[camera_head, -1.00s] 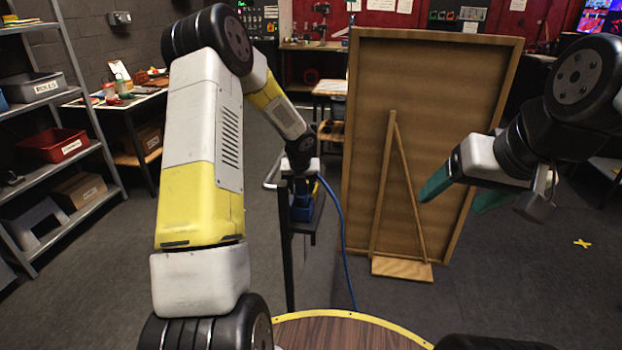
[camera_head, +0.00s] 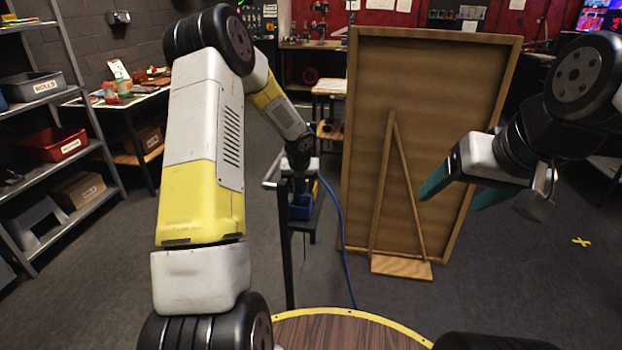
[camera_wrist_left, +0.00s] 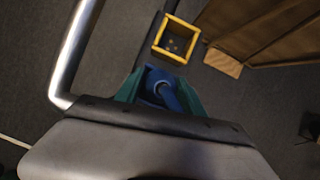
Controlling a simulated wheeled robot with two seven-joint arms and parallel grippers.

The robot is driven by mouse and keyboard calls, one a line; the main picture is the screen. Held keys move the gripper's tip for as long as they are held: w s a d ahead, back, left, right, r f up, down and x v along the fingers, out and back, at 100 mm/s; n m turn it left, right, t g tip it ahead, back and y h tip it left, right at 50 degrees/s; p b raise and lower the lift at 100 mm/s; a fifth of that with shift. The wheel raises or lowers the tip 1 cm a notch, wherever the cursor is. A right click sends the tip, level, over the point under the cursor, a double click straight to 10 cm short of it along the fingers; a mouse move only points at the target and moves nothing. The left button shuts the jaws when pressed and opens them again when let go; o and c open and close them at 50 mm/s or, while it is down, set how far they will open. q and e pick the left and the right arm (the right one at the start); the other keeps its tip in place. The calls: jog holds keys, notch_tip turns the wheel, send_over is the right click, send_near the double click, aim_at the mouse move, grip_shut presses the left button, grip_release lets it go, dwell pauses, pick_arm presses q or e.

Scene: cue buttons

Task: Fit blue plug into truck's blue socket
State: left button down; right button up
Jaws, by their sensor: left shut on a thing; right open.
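My left gripper (camera_wrist_left: 160,92) is shut on the blue plug (camera_wrist_left: 160,84), which sits between its green fingers in the left wrist view. In the head view my left gripper (camera_head: 301,184) is low over the dark truck (camera_head: 287,245), by its handle. A blue part (camera_head: 301,212) shows just below the gripper; I cannot tell whether it is the plug or the blue socket. A blue cable (camera_head: 341,240) hangs from there toward the floor. Whether the plug is seated is hidden. My right gripper (camera_head: 458,193) is open and empty at the right.
A metal handle bar (camera_wrist_left: 72,60) is at the left of the wrist view. A large wooden board (camera_head: 450,130) with a prop stands right of the truck. A round table (camera_head: 340,330) is in front.

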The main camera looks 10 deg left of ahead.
pick_arm(q)
jog(key=shift+s+a+f, duration=0.2)
jog(key=shift+s+f, duration=0.4)
jog(key=shift+f, duration=0.35)
jog(key=c, duration=0.6)
grip_release()
jog(key=shift+w+f, duration=0.1)
jog(key=shift+c, duration=0.2)
jog(key=shift+g, duration=0.3)
jog(key=w+v, duration=0.1)
jog(key=v, duration=0.7)
jog(key=shift+d+r, duration=0.2)
jog(key=shift+r, duration=0.2)
jog(key=shift+r, duration=0.1)
